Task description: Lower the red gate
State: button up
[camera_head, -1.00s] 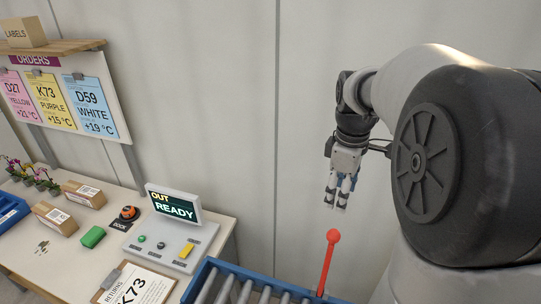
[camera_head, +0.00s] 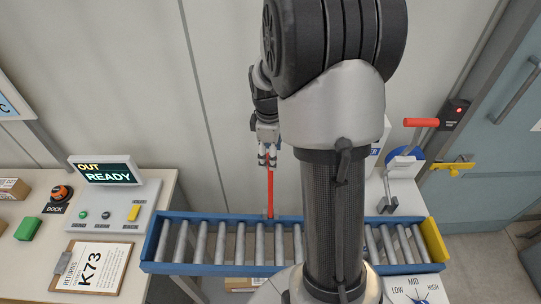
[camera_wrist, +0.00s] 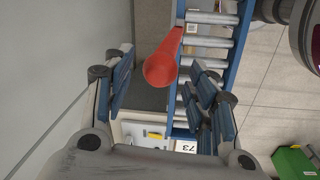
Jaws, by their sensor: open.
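The red gate (camera_head: 270,190) is an upright red bar at the back edge of the blue-framed roller conveyor (camera_head: 150,246). In the head view my gripper (camera_head: 267,160) hangs just above its top, and the top end is partly hidden by the fingers. In the wrist view the gate's round red knob (camera_wrist: 161,70) lies ahead, between the lines of my two open fingers (camera_wrist: 160,98). The fingers are apart and hold nothing. I cannot tell exactly how far the knob is from the fingertips.
A console with a READY screen (camera_head: 108,171) stands on the left table, beside a clipboard marked K73 (camera_head: 91,268). A yellow end stop (camera_head: 434,239) closes the conveyor's right end. A red-handled lever (camera_head: 421,122) stands farther right, near a door. The wall is close behind the gate.

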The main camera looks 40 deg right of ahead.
jog(key=shift+f, duration=0.7)
jog(key=shift+c, duration=0.3)
grip_shut()
